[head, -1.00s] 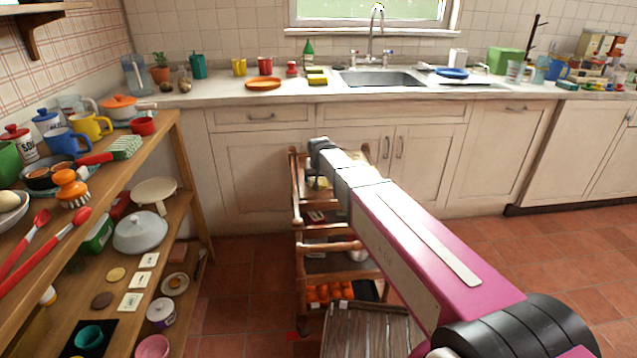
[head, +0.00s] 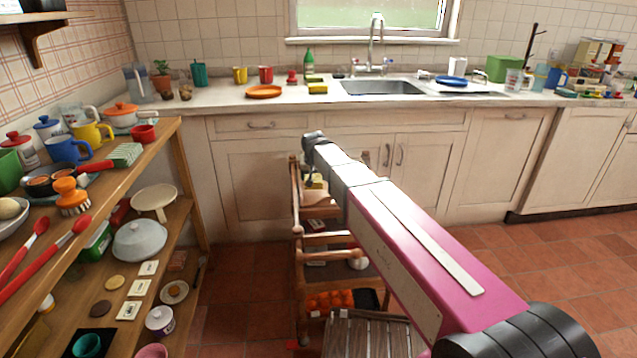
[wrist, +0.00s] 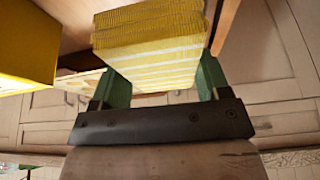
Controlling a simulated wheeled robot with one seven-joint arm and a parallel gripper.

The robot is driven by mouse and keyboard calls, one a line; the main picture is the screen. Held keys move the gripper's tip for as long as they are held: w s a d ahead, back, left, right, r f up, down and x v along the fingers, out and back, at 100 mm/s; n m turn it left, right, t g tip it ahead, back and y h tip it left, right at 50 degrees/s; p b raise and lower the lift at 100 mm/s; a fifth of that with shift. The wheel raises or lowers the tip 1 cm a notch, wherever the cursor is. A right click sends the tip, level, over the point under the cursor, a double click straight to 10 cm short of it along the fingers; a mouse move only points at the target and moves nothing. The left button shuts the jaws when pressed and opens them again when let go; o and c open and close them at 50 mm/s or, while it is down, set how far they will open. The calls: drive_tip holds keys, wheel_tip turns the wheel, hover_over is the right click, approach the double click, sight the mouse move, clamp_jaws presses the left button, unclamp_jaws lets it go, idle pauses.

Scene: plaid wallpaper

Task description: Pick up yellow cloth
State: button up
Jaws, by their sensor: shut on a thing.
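The yellow cloth (wrist: 150,28) is a folded, ribbed stack with pale stripes, in the upper middle of the wrist view. My gripper (wrist: 162,78) has its green fingers on either side of the cloth and is shut on it. In the head view my arm reaches over a wooden cart (head: 297,230), and a small yellow patch shows at its top beside the arm's end. The fingers are mostly hidden there by the arm.
A yellow block-like thing (wrist: 25,40) is close at the left in the wrist view. The counter (head: 215,98) with a sink (head: 382,88) lies behind the cart. A crowded wooden shelf (head: 160,140) stands at left. Tiled floor (head: 560,270) is clear at right.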

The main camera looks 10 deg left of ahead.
drive_tip(key=s+a+r, duration=0.4)
drive_tip(key=a+r, duration=0.1)
drive_tip(key=a, duration=0.3)
drive_tip(key=shift+s+r, duration=0.35)
drive_tip(key=shift+r, duration=0.05)
drive_tip(key=shift+a, duration=0.1)
